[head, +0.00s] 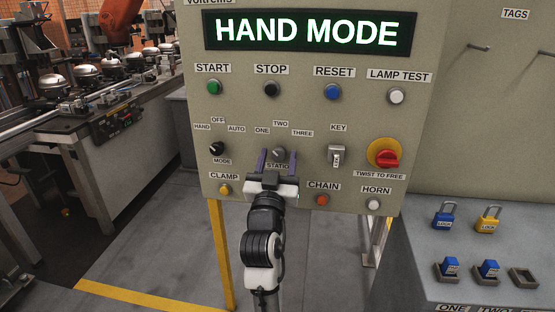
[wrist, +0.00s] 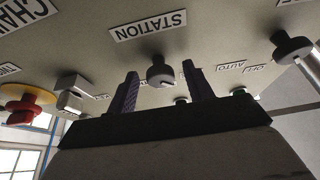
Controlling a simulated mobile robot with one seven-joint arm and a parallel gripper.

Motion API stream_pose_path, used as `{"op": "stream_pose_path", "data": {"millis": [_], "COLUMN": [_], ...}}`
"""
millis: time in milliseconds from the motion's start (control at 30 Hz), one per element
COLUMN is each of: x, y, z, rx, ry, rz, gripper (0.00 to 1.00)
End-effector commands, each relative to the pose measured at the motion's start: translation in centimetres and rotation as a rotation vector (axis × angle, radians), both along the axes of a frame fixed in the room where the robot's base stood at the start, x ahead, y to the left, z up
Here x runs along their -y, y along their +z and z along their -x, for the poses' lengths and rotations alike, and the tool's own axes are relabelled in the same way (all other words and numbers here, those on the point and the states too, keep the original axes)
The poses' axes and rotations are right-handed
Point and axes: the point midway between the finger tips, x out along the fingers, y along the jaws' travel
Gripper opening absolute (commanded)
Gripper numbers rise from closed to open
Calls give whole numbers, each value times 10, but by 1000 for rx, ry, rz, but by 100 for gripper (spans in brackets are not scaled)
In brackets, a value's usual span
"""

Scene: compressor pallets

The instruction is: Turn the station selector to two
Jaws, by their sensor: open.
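The station selector (head: 279,154) is a small grey knob on the beige control panel, with ONE, TWO and THREE labels around its upper side. The STATION label below it is partly hidden by my gripper. My gripper (head: 278,158) is open, with one purple finger on each side of the knob. In the wrist view the selector (wrist: 160,73) shows between and beyond the fingertips, with a gap on both sides. A small pale mark shows on its face. I cannot tell which number it points to.
The mode selector (head: 217,148) is left of the station knob, and the key switch (head: 337,156) is right. The clamp button (head: 224,190) and chain button (head: 322,200) are low on either side of my gripper. The display (head: 308,32) reads HAND MODE.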

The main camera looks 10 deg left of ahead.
Motion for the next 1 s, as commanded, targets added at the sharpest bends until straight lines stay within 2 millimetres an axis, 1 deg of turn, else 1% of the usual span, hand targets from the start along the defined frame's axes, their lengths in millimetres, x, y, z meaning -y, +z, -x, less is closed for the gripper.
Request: {"op": "stream_pose_path", "data": {"millis": [67,300,400,567,733,867,1000], "x": [0,0,0,0,-2,-2,-4], "y": [0,0,0,-1,-3,-5,-6], "z": [0,0,0,1,1,1,1], "rx": [0,0,0,1,4,9,13], "ry": [0,0,0,0,2,2,4], "rz": [0,0,0,-8,-59,-133,-243], "gripper": [50,19,8,8,8,8,8]}}
